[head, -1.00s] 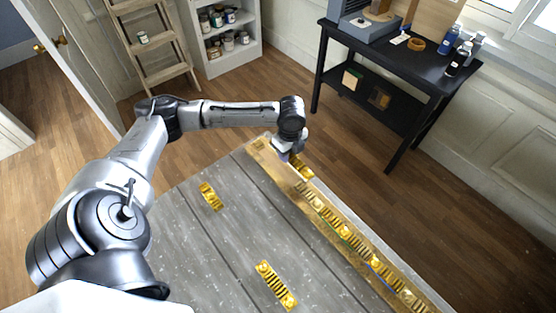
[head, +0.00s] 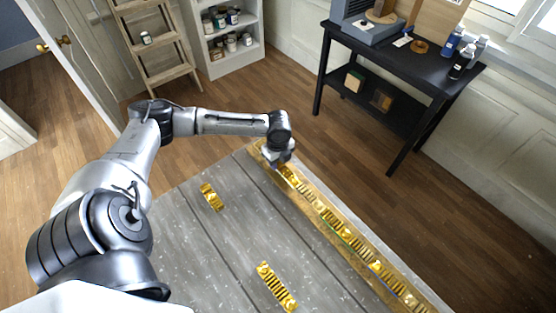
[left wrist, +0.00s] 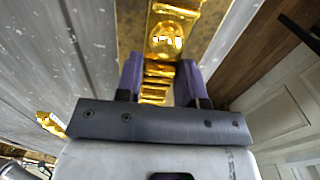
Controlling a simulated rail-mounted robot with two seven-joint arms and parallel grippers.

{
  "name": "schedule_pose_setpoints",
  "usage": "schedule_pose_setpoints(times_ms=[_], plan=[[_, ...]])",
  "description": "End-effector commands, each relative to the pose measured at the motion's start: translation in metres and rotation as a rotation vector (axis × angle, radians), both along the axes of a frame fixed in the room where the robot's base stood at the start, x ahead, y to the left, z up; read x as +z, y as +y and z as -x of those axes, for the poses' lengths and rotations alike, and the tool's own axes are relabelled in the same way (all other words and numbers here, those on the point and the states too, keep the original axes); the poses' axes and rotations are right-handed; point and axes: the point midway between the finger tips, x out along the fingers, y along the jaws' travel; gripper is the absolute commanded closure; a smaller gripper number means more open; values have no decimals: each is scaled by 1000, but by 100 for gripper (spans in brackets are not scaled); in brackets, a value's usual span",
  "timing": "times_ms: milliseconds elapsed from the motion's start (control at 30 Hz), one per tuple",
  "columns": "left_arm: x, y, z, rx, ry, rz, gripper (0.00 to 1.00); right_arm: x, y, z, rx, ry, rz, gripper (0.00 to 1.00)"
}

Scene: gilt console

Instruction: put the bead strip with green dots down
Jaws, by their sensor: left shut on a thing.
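My left gripper (head: 279,164) is at the far end of the gilt console edge. It is shut on a gold bead strip (head: 290,177), which lies in line with the gold row along that edge. In the left wrist view, the two purple fingers (left wrist: 159,78) have the ribbed part of the gold strip (left wrist: 165,38) between them, with a rounded boss ahead. No green dots can be made out on it. I cannot tell whether the strip touches the edge's bed. My right gripper is not in view.
Two loose gold pieces lie on the grey tabletop, a short one (head: 211,197) and a longer ribbed one (head: 276,287). Gold pieces (head: 345,233) line the console's right edge. A black side table (head: 400,90) stands beyond. The middle tabletop is clear.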

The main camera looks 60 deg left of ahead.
Motion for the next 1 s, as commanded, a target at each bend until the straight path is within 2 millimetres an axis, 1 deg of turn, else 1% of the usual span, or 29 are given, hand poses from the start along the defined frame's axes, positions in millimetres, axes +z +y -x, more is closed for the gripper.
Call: schedule_pose_setpoints(times_ms=[267, 300, 533, 833, 967, 1000], plan=[[-2, 0, 0, 0, 0, 1, 91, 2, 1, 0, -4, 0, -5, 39], [-3, 0, 0, 0, 0, 1, 61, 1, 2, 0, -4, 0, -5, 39], [-3, 0, 0, 0, 0, 1, 39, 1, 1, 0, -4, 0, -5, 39], [0, 0, 0, 0, -1, 0, 39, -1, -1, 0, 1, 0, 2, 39], [16, 0, -1, 0, -2, 1, 39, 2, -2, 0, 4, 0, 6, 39], [22, 0, -1, -1, -2, 0, 39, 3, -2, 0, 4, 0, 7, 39]])
